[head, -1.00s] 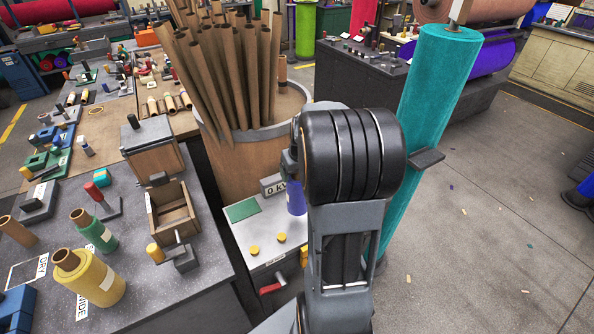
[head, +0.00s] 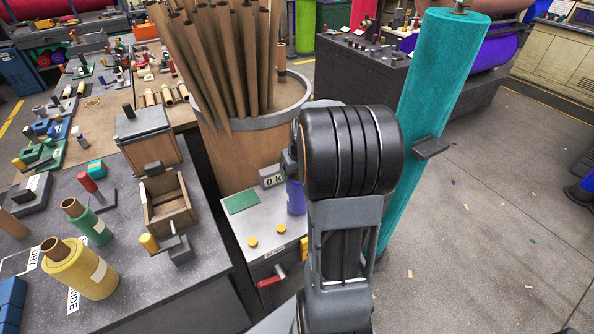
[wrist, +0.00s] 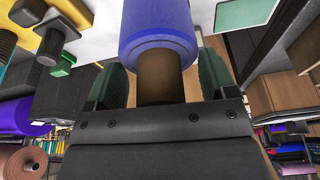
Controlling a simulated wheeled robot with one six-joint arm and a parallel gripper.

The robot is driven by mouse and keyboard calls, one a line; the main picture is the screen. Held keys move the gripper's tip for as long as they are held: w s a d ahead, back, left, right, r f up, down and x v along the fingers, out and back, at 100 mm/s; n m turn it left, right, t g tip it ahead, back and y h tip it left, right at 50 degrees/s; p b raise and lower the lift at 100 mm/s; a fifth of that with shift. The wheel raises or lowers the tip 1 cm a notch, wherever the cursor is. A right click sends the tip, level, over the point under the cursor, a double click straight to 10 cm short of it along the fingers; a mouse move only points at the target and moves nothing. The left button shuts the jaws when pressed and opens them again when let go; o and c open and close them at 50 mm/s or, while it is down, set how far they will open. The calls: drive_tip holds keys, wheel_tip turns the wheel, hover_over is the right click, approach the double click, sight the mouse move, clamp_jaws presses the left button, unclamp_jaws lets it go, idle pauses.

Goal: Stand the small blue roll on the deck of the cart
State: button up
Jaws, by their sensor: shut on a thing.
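The small blue roll (head: 296,197) shows upright just left of my arm in the head view, partly hidden by it. In the wrist view the blue roll (wrist: 158,35) has a brown core, and my gripper (wrist: 163,82) is shut on that core, with a green pad on each side. In the head view the arm hides the gripper. The roll is above or beside a light-topped unit (head: 283,222) with a green pad, yellow knobs and a red handle. I cannot tell whether the roll touches it, or whether this unit is the cart.
A wooden drum (head: 235,160) full of brown tubes stands behind the unit. A tall teal roll (head: 425,120) stands right of my arm. The grey bench (head: 190,300) at left carries a yellow roll (head: 83,272), a green roll (head: 90,224) and a wooden box. The floor (head: 480,250) at right is mostly clear.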

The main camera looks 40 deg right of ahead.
drive_tip(key=shift+f+b, duration=0.45)
drive_tip(key=shift+f, duration=0.05)
drive_tip(key=o, duration=1)
drive_tip(key=shift+o, duration=0.2)
drive_tip(key=shift+r, duration=0.15)
drive_tip(key=d+v, duration=0.1)
drive_tip(key=v, duration=1.2)
drive_tip(key=shift+a+r, duration=0.25)
drive_tip(key=shift+a, duration=0.2)
